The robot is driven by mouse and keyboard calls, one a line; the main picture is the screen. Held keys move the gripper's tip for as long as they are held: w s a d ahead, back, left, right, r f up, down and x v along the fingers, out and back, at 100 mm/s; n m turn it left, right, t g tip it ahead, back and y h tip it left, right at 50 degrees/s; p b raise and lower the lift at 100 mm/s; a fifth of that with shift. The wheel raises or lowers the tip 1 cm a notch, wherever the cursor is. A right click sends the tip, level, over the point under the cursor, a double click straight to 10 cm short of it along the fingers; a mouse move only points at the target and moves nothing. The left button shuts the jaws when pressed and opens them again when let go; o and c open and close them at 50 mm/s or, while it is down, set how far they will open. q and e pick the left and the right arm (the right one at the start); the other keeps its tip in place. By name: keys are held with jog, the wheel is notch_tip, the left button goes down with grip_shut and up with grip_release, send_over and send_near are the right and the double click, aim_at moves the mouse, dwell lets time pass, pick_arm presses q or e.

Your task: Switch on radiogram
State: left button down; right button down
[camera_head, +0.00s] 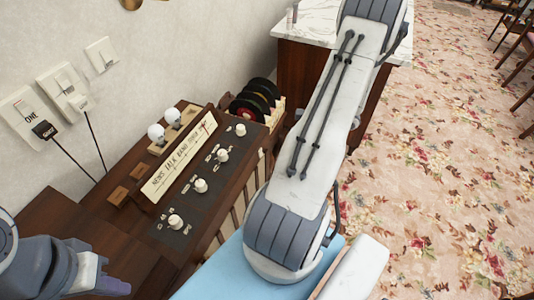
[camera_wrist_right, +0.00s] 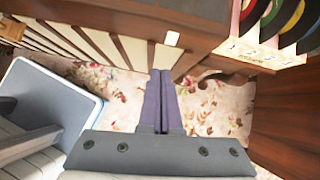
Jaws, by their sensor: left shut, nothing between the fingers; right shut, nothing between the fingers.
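The radiogram (camera_head: 150,238) is a dark wooden cabinet against the wall in the head view. Its sloped top has a cream lettered dial strip (camera_head: 178,160), a row of several white knobs (camera_head: 200,185) and small labels. Two white bulbs (camera_head: 156,132) stand behind the strip. My left gripper (camera_head: 118,287) is at the lower left, shut and empty, over the cabinet's near end and apart from the knobs. My right gripper (camera_wrist_right: 160,76) is shut and empty in the right wrist view, beside the slatted cabinet front (camera_wrist_right: 100,40). It is hidden in the head view.
Wall plates (camera_head: 22,112) hold a black plug (camera_head: 44,130) and a white plug (camera_head: 82,103) with hanging cords. Records (camera_head: 258,98) stand in a rack beyond the radiogram. A marble-topped cabinet (camera_head: 310,22) stands farther back.

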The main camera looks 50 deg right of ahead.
aim_at(261, 153)
jog(key=w+a+f+m, duration=0.1)
jog(key=w+f, duration=0.6)
jog(key=f, duration=0.2)
jog(key=shift+w+f+m+h, duration=0.15)
jog(key=shift+w+m+h, duration=0.15)
jog(key=shift+h, duration=0.1)
jog(key=shift+a, duration=0.1)
jog(key=f+t+b, duration=0.1)
jog(key=b, duration=0.1)
jog(key=shift+w+b, duration=0.2)
jog(key=shift+b, duration=0.2)
jog(key=shift+w+a+r+t+y+b, duration=0.1)
jog(key=shift+t+y+b, duration=0.2)
jog(key=shift+t+b, duration=0.15)
jog(key=shift+r, duration=0.15)
